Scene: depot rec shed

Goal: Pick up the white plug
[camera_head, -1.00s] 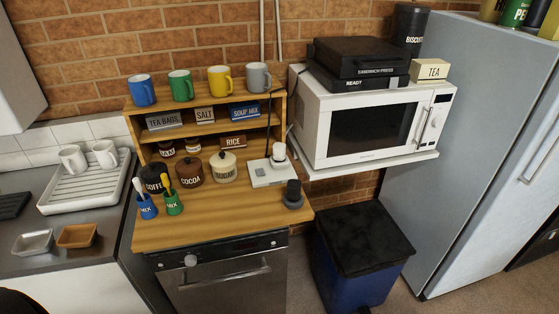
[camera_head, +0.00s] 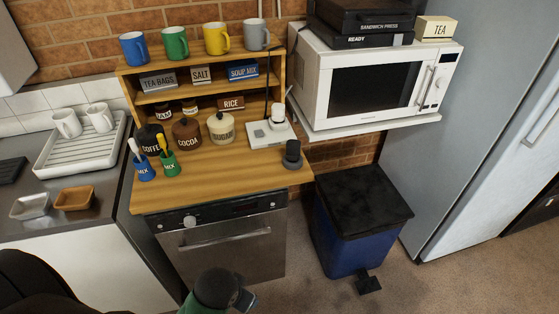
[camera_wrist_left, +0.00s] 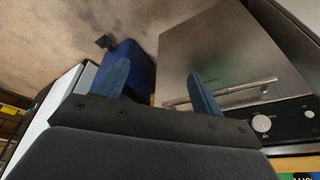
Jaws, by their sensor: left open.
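The white plug (camera_head: 278,113) stands upright on a white plate-like base (camera_head: 262,140) at the right of the wooden counter. A dark cord runs down the shelf behind it. My left gripper (camera_head: 246,300) is low at the bottom of the head view, in front of the appliance door, well below and apart from the plug. In the left wrist view the left gripper (camera_wrist_left: 158,88) has its two blue fingers spread with nothing between them. The plug does not show in that view. My right gripper is not in view.
A dark round object (camera_head: 292,156) stands close to the plug, at the counter's right edge. Canisters, including sugar (camera_head: 221,128), stand to its left. The shelf (camera_head: 277,92) is behind. The microwave (camera_head: 372,80) is up to the right, and the blue bin (camera_head: 340,250) is below.

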